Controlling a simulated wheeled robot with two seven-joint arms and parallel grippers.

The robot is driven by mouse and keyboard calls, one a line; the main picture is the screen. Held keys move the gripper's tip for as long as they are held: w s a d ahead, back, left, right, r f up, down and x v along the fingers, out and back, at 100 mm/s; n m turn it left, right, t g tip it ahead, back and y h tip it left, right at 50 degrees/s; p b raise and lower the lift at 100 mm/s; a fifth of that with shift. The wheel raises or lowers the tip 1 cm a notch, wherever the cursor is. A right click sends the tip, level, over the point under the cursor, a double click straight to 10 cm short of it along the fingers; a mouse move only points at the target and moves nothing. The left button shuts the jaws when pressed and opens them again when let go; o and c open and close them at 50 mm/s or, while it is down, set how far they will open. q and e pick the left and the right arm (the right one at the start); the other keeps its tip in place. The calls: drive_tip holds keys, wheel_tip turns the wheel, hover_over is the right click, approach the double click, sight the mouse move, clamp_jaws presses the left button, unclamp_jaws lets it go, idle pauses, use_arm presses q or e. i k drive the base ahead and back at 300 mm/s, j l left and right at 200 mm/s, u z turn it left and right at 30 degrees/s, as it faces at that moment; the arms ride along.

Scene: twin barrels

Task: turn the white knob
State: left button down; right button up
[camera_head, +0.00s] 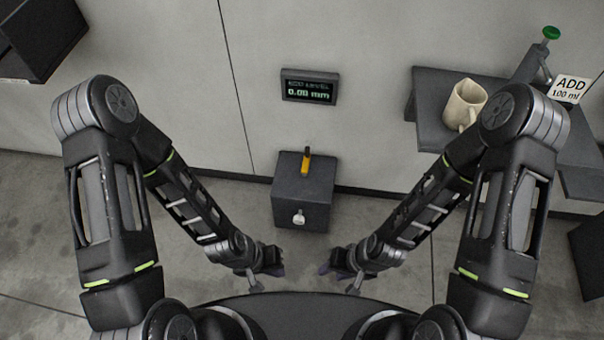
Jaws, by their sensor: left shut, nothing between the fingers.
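The white knob (299,217) is small and sits on the front face of a dark grey box (289,190). A yellow and black lever-like piece (306,162) stands up from the top of that box. My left gripper (280,270) is below and left of the knob, apart from it, and shut with nothing in it. My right gripper (325,268) is below and right of the knob, apart from it; its fingers are too small and dark to read.
A wall display (310,87) reading 0.00 mm hangs above the box. At right, a grey shelf (428,88) holds a beige mug (464,105), near a green-topped device (550,33) and a sign (571,89) reading "ADD 100 ml". A dark box (40,35) is at upper left.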

sight(298, 219)
drive_tip(key=k+l+z, duration=0.6)
drive_tip(key=l+z, duration=0.25)
